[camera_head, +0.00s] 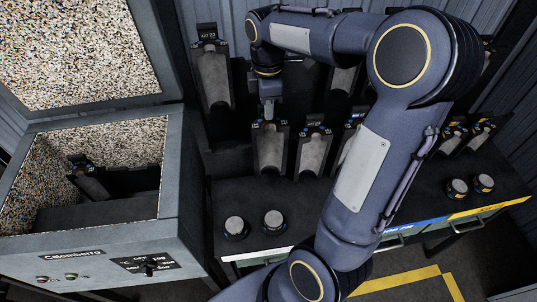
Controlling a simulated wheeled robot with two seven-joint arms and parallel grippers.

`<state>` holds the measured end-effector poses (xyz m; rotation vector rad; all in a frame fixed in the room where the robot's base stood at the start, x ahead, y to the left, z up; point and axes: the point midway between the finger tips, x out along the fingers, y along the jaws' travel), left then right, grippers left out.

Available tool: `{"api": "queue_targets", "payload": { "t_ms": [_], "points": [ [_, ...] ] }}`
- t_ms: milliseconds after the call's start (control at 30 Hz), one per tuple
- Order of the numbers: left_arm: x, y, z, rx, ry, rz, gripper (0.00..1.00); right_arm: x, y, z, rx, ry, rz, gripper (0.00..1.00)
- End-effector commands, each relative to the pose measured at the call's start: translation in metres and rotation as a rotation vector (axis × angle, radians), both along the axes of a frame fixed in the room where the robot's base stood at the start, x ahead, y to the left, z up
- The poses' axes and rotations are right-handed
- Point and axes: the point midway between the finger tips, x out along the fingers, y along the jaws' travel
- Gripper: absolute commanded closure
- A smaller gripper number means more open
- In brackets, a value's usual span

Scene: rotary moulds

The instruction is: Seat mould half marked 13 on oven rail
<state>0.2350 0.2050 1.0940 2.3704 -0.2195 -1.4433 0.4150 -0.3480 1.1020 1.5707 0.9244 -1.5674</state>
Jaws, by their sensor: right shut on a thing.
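My right gripper (268,106) points down and is shut on the top of a mould half (270,148), a grey trough-shaped piece with a dark head. This mould half stands upright in the row on the bench, and its number is too small to read. The open oven (185,170) stands at the left with a speckled lining. Another mould half (86,178) leans inside the oven at its left side. A dark bar-like part (135,182) runs beside it and may be the rail. My left gripper is not in view.
More mould halves stand on the rack, including a tall one (214,80) at the back left and one (312,150) close right of the gripped one. Several round capped pots stand on the bench (300,205). My right arm hides the middle. The oven lid (80,50) is raised.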

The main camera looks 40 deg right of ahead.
Motion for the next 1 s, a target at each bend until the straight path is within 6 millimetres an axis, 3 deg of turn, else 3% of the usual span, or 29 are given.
{"api": "queue_targets", "payload": {
  "t_ms": [33,1000],
  "points": [
    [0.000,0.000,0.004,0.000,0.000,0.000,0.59,0.002,0.000,0.008,-0.001,-0.010,0.000,1.00],
    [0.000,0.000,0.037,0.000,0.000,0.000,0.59,0.002,0.000,0.043,-0.001,-0.010,0.000,1.00]
  ]
}}
